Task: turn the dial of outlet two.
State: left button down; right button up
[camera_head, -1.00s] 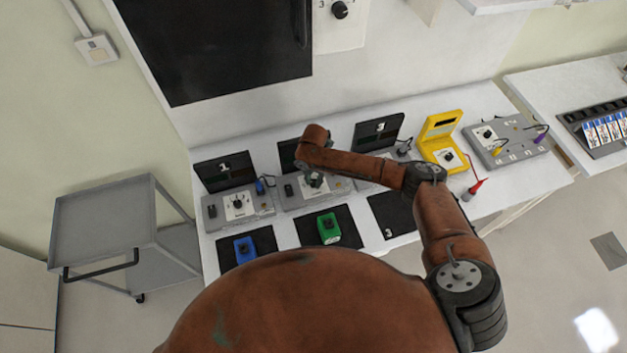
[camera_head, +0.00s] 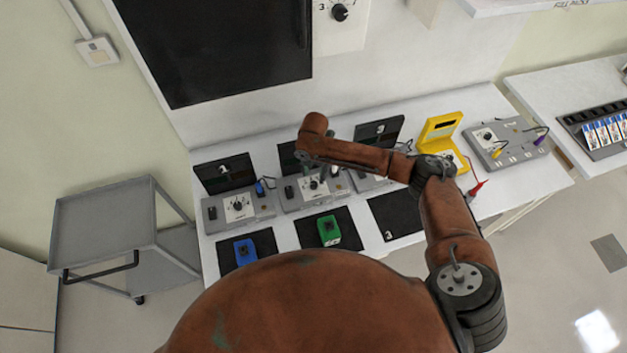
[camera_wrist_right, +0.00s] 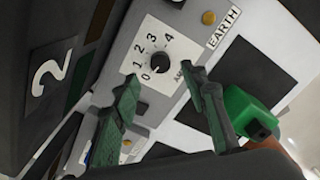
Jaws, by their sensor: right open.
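Outlet two is the middle grey unit (camera_head: 292,200), with a raised dark lid; a white 2 shows on the lid (camera_wrist_right: 50,72) in the right wrist view. Its black dial (camera_head: 314,184) sits on a white plate marked 0 to 4. In the right wrist view the dial (camera_wrist_right: 161,62) is in plain sight, and its pale mark seems to lie toward 0. My right gripper (camera_head: 319,166) is above the unit. In the wrist view its open fingers (camera_wrist_right: 166,77) are spread on either side of the plate's lower part, empty and apart from the dial. My left gripper is not in view.
Similar units stand left (camera_head: 238,207) and right of outlet two. A green block (camera_head: 328,230) and a blue block (camera_head: 245,251) lie on black mats in front. A yellow meter (camera_head: 440,135) and a grey box with leads (camera_head: 505,140) stand farther right. A grey cart (camera_head: 105,225) is at left.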

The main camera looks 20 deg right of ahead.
aim_at(314, 183)
notch_tip(314, 183, up, 6)
jog(key=shift+f, duration=0.1)
dwell(0.6)
